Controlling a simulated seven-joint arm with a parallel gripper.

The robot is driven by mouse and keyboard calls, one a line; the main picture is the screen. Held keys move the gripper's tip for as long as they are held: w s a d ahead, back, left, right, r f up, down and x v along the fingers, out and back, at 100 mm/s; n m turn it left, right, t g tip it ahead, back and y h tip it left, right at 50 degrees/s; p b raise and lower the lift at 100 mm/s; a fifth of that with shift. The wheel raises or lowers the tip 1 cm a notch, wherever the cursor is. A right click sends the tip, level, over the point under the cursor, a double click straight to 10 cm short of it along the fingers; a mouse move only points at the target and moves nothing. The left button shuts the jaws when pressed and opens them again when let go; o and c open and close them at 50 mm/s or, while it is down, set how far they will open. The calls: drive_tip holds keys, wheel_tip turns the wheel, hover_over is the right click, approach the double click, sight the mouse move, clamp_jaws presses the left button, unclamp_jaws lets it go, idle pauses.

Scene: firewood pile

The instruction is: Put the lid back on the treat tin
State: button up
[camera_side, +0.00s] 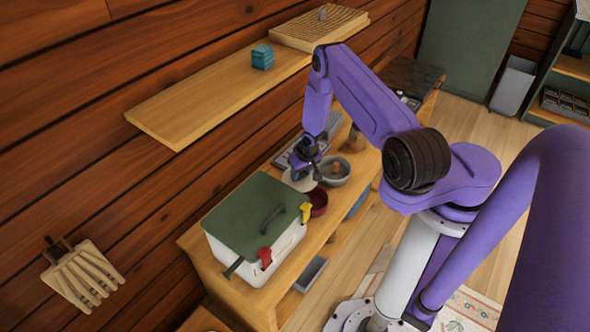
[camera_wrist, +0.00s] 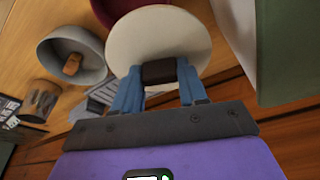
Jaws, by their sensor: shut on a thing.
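The lid is a cream disc with a dark knob (camera_wrist: 160,72). My gripper (camera_wrist: 158,88) is shut on that knob, with a blue finger on each side. In the side view my gripper (camera_side: 303,172) holds the lid (camera_side: 297,182) above the bench, left of the grey bowl. A dark red round container (camera_side: 318,203), apparently the treat tin, stands on the bench toward the front of the lid. In the wrist view the red tin (camera_wrist: 112,10) shows at the top edge, partly hidden behind the lid. The lid is not seated on it.
A grey bowl (camera_side: 338,181) with a brown thing inside stands right beside the lid. A white cooler (camera_side: 284,247) with a green top is close to the tin. A brown cup-like object (camera_side: 355,138) stands farther back. A wooden shelf (camera_side: 190,104) hangs above the bench.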

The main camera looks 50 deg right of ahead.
sight(308, 181)
drive_tip(key=shift+s+a+r, duration=0.15)
drive_tip(key=shift+s+r, duration=0.1)
drive_tip(key=shift+s, duration=0.25)
drive_tip(key=shift+s+a+r, duration=0.15)
drive_tip(key=shift+s+r, duration=0.05)
drive_tip(key=shift+s, duration=0.5)
drive_tip(key=shift+s+d+f+m, duration=0.35)
drive_tip(key=shift+s+f+m, duration=0.1)
drive_tip(key=shift+m, duration=0.15)
drive_tip(key=shift+s+d+f+m, duration=0.4)
drive_tip(key=shift+s+d, duration=0.15)
drive_tip(key=shift+d, duration=0.05)
drive_tip(key=shift+f, duration=3.15)
drive_tip(key=shift+f, duration=0.15)
drive_tip(key=o, duration=1.6)
